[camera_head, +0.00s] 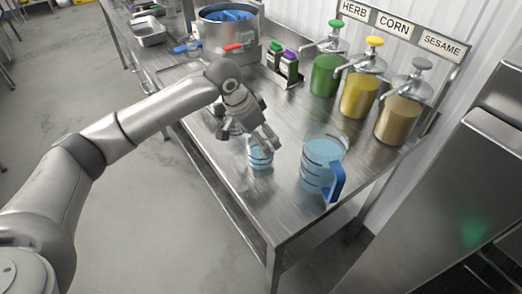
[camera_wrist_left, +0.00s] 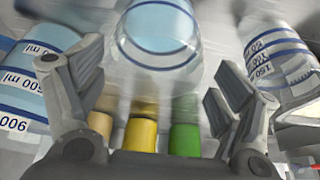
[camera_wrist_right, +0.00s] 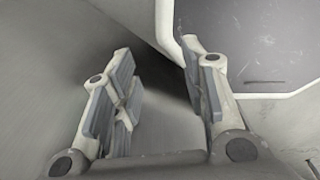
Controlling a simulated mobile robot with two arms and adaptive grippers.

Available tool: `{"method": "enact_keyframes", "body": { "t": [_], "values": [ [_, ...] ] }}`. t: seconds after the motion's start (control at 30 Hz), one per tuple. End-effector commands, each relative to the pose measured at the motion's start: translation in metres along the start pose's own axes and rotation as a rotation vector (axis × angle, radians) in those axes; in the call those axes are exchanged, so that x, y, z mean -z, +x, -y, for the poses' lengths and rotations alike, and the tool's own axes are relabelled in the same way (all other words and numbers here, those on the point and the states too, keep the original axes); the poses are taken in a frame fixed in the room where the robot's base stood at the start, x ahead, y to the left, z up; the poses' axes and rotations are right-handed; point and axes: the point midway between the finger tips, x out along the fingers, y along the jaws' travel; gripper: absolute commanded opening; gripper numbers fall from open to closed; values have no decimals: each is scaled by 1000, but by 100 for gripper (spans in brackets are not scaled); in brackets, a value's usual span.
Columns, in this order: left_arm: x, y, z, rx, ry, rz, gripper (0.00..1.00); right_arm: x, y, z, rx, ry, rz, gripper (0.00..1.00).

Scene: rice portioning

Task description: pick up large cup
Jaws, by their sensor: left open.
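A clear measuring cup with blue bands (camera_head: 260,156) stands on the steel table, just below my left gripper (camera_head: 262,138). In the left wrist view this cup (camera_wrist_left: 160,40) lies ahead, between the lines of the open, empty fingers (camera_wrist_left: 162,70). A second banded cup (camera_wrist_left: 278,60) stands at the right of that view; in the head view it is mostly hidden behind the gripper. A larger jug with a blue handle (camera_head: 320,165) stands to the right; it also shows in the left wrist view (camera_wrist_left: 22,85). My right gripper (camera_wrist_right: 160,85) is open and empty.
Green (camera_head: 325,75), yellow (camera_head: 360,95) and tan (camera_head: 397,120) pump dispensers line the wall. A large steel pot (camera_head: 228,35) stands at the back. A dark panel (camera_wrist_right: 250,45) is near my right gripper. The table's front corner is clear.

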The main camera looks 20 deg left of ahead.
Motion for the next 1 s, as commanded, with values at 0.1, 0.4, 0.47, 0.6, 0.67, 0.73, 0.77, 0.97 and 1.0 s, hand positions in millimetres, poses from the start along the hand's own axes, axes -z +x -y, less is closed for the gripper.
{"method": "enact_keyframes", "body": {
  "t": [0.1,0.4,0.47,0.6,0.67,0.73,0.77,0.97,1.0],
  "values": [
    [-3,17,-6,-2,0,5,87,16,-9,-3,-3,0,-22,40],
    [-4,44,-6,0,0,2,87,31,-12,-4,-5,0,-47,40],
    [-4,44,-6,0,0,1,87,29,-11,-4,-5,0,-43,40],
    [-4,44,-6,0,0,1,82,23,-11,-3,-4,-1,-34,40],
    [-4,44,-6,0,0,1,74,20,-11,-3,-3,-1,-30,40],
    [-4,44,-6,0,0,1,65,17,-11,-2,-3,-1,-26,40],
    [-4,44,-6,0,0,1,62,17,-11,-2,-3,-1,-24,40],
    [-4,44,-6,0,1,1,39,16,-11,-2,-3,-1,-24,40],
    [-4,44,-6,0,0,1,39,16,-11,-2,-3,-1,-24,40]
  ]
}}
